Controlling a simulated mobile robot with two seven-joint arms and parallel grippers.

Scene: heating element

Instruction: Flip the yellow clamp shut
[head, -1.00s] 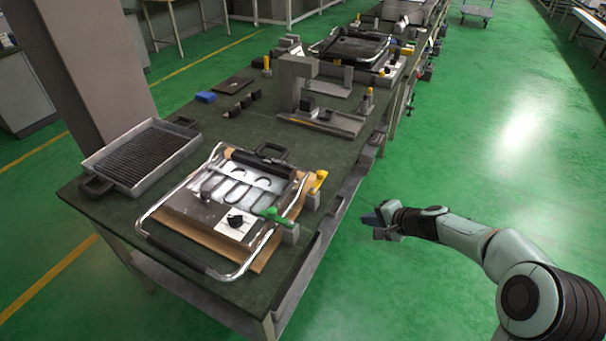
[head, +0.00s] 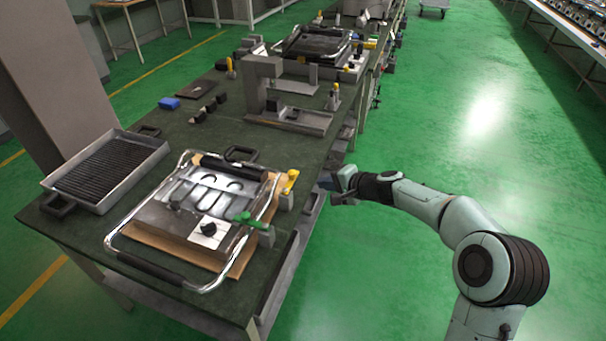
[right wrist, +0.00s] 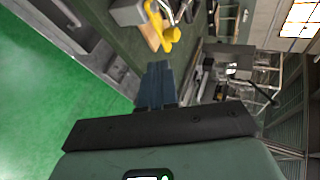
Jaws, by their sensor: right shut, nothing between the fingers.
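The yellow clamp (head: 290,180) sits on a grey block at the right edge of the workbench, beside the heating element assembly (head: 205,205). Its yellow handle stands up at a tilt in the head view. In the right wrist view the yellow clamp (right wrist: 163,28) is at the top, beyond the fingertips. My right gripper (head: 326,181) is shut and empty, a little to the right of the clamp and apart from it. Its closed blue fingers (right wrist: 157,85) show in the right wrist view. My left gripper is not in view.
A green clamp (head: 250,219) sits at the front right of the assembly, within its chrome frame. A grill tray (head: 110,168) stands at the left. A grey fixture (head: 262,85) stands farther back on the bench (head: 190,140). Green floor to the right is clear.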

